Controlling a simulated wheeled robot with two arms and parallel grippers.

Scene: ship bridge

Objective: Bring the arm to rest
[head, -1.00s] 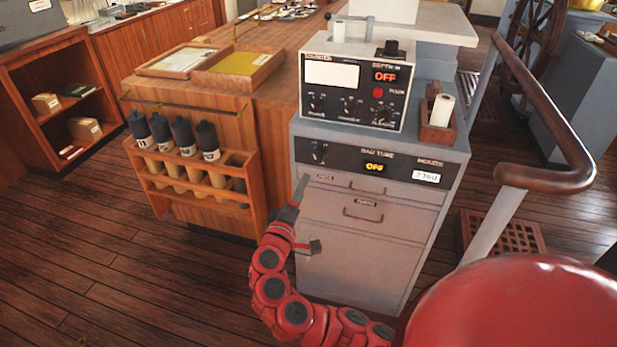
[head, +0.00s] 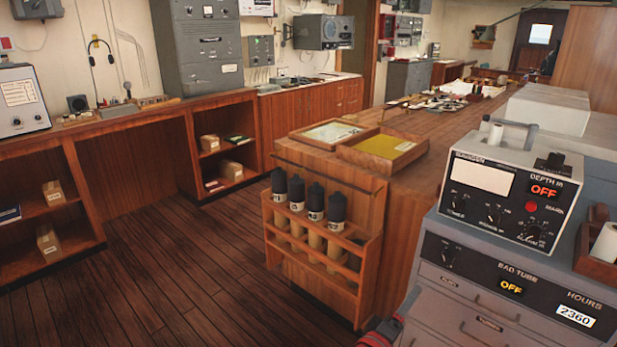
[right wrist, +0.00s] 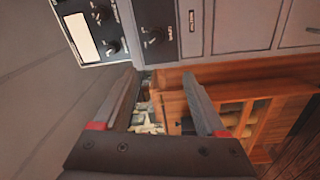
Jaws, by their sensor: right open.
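My right gripper (right wrist: 160,77) is open in the right wrist view, its two dark fingers apart with nothing between them. It is in front of the grey instrument cabinet (right wrist: 245,28), whose front and knobs fill the top of that view. In the head view only a small red part of my right arm shows at the bottom edge, by the cabinet's (head: 455,312) left side. Most of that arm is out of the picture. My left gripper is in no view.
A wooden rack (head: 318,262) with several dark-capped tubes stands left of the cabinet, on the wooden counter's end. A depth instrument (head: 510,190) sits on the cabinet. Open plank floor (head: 180,285) lies to the left, before low shelves (head: 75,235).

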